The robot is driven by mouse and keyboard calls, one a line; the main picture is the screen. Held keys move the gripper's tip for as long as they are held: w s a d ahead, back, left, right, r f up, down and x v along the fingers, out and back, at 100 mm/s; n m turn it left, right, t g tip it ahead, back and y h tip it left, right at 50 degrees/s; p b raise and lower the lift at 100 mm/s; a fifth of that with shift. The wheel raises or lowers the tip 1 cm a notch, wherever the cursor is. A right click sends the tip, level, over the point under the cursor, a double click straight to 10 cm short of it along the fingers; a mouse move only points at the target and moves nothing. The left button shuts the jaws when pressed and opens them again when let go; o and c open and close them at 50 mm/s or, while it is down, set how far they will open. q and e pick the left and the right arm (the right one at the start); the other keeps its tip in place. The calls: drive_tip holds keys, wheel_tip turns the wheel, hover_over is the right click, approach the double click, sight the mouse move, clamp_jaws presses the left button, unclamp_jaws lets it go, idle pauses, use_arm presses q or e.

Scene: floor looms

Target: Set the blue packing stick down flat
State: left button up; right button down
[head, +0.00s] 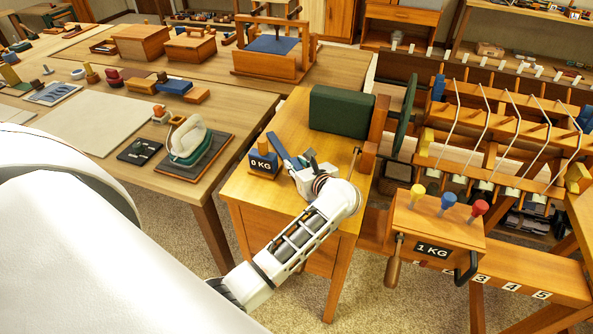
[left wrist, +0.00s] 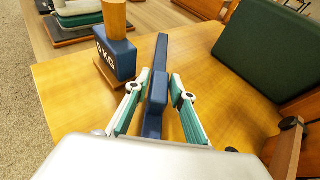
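The blue packing stick (head: 281,149) is at the left part of the small wooden cabinet top, beside the block marked 0 KG. In the left wrist view the stick (left wrist: 161,55) runs away from me between my fingers, with a thicker part nearer the palm. My left gripper (head: 304,164) is low over the cabinet top. Its green-padded fingers (left wrist: 158,88) stand on both sides of the stick, with narrow gaps showing, so it looks open around it. The stick's near end is hidden by the gripper. I cannot tell whether its underside fully touches the wood. My right gripper is not in view.
The blue 0 KG block (head: 263,164) with a wooden post stands close to the left of the stick. A dark green cushion block (head: 341,111) stands at the back of the cabinet top (head: 243,190). A loom frame with a 1 KG box (head: 436,222) is at the right.

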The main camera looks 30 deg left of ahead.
sight(296, 163)
use_arm(q)
clamp_jaws()
drive_tip(key=shift+r, duration=0.1)
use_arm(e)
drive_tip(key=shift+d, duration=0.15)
use_arm(q)
drive_tip(key=shift+r, duration=0.35)
wheel_tip(296, 163, up, 8)
drive_tip(key=shift+r+b, duration=0.15)
drive_tip(key=shift+b, duration=0.25)
drive_tip(key=shift+r, duration=0.5)
drive_tip(key=s+d+r+m+t+h, duration=0.2)
drive_tip(key=s+d+m, duration=0.1)
drive_tip(key=s+d, duration=0.3)
drive_tip(key=s+d+r+m+t+h, duration=0.2)
drive_tip(key=s+d+r+h, duration=0.1)
drive_tip(key=s+d, duration=0.3)
drive_tip(key=shift+s+d+m+t, duration=0.3)
drive_tip(key=shift+s+d+m, duration=0.1)
drive_tip(key=shift+s, duration=0.2)
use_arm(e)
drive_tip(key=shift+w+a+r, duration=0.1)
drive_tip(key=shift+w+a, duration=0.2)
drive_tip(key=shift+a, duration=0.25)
use_arm(q)
drive_tip(key=shift+r, duration=0.1)
